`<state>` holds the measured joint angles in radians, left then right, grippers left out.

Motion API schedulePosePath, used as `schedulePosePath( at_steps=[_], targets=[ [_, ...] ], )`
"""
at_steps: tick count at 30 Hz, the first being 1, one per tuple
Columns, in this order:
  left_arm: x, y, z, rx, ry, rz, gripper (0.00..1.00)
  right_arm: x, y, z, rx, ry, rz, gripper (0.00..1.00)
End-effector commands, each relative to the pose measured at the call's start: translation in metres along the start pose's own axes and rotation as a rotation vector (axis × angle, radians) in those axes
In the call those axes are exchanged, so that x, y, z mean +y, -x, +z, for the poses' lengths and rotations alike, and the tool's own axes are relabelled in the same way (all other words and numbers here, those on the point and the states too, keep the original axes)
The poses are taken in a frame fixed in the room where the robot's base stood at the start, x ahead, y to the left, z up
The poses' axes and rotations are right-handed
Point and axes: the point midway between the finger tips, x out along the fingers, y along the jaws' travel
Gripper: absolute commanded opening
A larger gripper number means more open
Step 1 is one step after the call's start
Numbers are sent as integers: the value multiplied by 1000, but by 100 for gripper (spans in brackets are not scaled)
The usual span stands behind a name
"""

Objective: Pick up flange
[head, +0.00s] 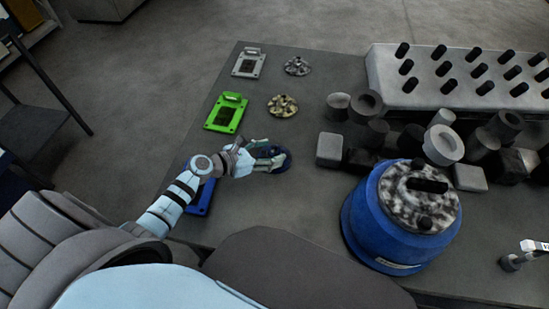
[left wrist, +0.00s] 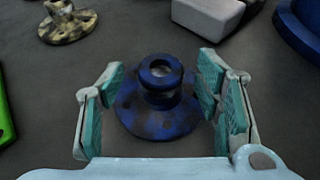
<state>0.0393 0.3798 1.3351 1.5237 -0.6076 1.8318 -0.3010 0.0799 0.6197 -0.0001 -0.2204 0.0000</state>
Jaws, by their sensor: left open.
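A dark blue mottled flange (left wrist: 157,97) lies on the table with its round neck up, in the middle of the left wrist view. In the head view the blue flange (head: 284,160) shows only in part, behind my left gripper. My left gripper (head: 266,158) is open, with its fingers low on either side of the flange's neck. In the left wrist view the gripper (left wrist: 160,100) has teal pads left and right of the neck, with visible gaps. My right gripper is not in view.
Two mottled flanges, one yellowish (head: 283,106) and one grey (head: 297,66), lie further back. Green (head: 226,112), grey (head: 249,62) and blue (head: 203,192) plates lie to the left. A blue motor-like housing (head: 375,225) and several grey blocks stand right. The table is clear between.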

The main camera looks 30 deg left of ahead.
Motion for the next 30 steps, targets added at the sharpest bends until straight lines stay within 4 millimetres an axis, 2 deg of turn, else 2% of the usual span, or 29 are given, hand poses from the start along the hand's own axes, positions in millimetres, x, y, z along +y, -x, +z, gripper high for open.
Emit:
schedulePosePath(
  at_steps=[1, 3, 10, 21, 30],
  targets=[
    [0, -11, -3, -2, 1, 1, 59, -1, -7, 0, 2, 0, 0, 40],
    [0, -21, -3, -1, 1, 1, 59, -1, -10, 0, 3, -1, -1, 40],
    [0, -24, -1, 1, -2, 0, 59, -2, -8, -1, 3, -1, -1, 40],
    [0, -23, -1, 1, -2, 0, 0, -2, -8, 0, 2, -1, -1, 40],
    [1, -23, 1, -1, -2, 1, 0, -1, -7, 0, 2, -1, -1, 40]
  ],
)
